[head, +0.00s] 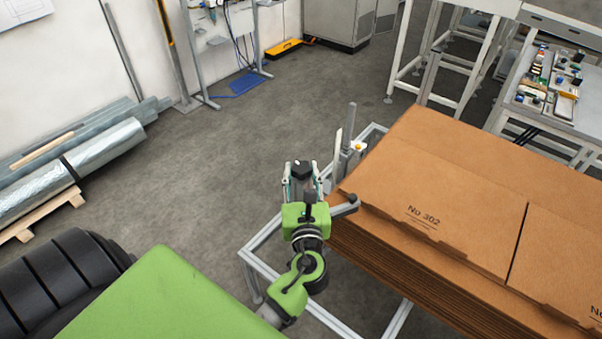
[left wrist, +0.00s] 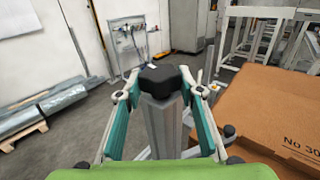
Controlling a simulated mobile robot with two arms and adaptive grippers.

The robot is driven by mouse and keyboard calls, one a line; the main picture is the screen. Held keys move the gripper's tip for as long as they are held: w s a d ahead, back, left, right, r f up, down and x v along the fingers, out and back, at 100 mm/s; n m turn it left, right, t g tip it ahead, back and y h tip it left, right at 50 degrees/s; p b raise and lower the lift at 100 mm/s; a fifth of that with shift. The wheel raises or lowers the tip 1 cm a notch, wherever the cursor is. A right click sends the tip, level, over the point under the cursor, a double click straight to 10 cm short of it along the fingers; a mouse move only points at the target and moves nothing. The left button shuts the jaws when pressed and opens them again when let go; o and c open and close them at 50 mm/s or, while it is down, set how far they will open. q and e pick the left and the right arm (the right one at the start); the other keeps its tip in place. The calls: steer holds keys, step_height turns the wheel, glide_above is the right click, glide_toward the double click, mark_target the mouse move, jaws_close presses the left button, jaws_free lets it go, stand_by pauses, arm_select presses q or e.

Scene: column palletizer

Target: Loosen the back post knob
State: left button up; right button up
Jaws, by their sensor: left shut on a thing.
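A black faceted knob (left wrist: 167,80) sits at the top of a grey post-like piece (left wrist: 164,128) in the left wrist view. It also shows in the head view (head: 302,168). My left gripper (head: 302,178) has one finger on each side of it and is shut on it. The fingers show in the left wrist view (left wrist: 160,92) as teal and white links on both sides. The gripper body hides what lies below the knob in the head view. My right gripper is not in view.
A stack of brown cardboard sheets (head: 440,190) lies close on the right. A grey upright (head: 348,130) stands at its back corner, with a yellow part (head: 358,146) beside it. A light metal frame (head: 262,236) runs below. Open floor (head: 225,145) lies to the left.

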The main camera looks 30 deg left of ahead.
mark_target(303, 180)
arm_select(q)
steer(key=shift+n+g+y, duration=0.6)
steer(key=shift+y, duration=0.2)
steer(key=o, duration=1.1)
steer(key=v, duration=0.7)
steer(key=shift+s+d, duration=0.15)
steer(key=shift+s, duration=0.1)
